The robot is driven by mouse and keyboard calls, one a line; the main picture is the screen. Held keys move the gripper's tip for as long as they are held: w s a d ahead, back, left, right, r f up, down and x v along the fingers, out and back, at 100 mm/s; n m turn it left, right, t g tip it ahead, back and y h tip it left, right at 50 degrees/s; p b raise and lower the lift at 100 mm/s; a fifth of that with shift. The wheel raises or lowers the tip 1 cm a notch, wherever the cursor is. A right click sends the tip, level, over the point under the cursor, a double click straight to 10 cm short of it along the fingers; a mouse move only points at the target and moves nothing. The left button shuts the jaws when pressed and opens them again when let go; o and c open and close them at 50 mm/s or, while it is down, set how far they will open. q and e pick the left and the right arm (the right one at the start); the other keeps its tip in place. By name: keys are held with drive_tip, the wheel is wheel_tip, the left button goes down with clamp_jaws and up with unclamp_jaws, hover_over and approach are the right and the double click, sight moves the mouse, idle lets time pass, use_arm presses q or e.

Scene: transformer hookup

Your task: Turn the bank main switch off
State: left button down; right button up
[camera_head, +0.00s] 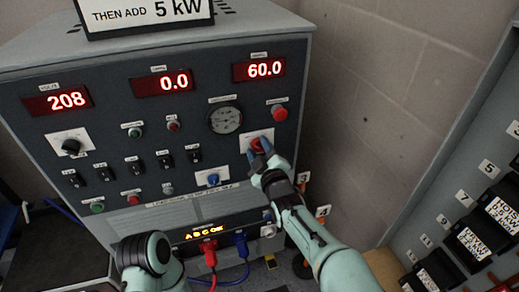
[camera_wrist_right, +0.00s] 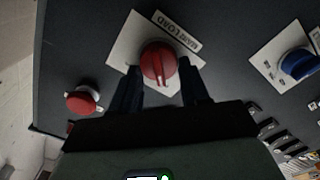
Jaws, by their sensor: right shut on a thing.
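The bank main switch is a red rotary knob (camera_head: 257,144) on a white plate at the right of the load bank's grey front panel. In the right wrist view the red knob (camera_wrist_right: 158,62) sits beside a label reading "MAIN LOAD", and its ridge runs roughly up and down the picture. My right gripper (camera_head: 260,152) is at the knob, with one dark finger on each side of it. In the right wrist view the gripper (camera_wrist_right: 162,80) is closed about the knob. My left arm shows at the bottom, but its gripper is not visible.
A red button (camera_head: 279,113) is above the knob and a blue knob (camera_head: 213,179) below left. Displays read 208, 0.0 and 60.0. Red (camera_head: 209,254) and blue (camera_head: 241,245) plugs hang low. A breaker cabinet (camera_head: 461,165) stands at right.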

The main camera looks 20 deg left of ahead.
idle(0.4)
drive_tip(key=o, duration=1)
use_arm(q)
drive_tip(key=shift+s+d+r+p, duration=0.25)
drive_tip(key=shift+s+r+p, duration=0.1)
drive_tip(key=shift+s, duration=0.15)
drive_tip(key=shift+s+d+r+p, duration=0.2)
drive_tip(key=shift+s+r+p, duration=0.1)
drive_tip(key=shift+s, duration=0.15)
use_arm(e)
drive_tip(key=v, duration=1.3)
drive_tip(key=shift+s+d, duration=0.15)
drive_tip(key=shift+f, duration=0.1)
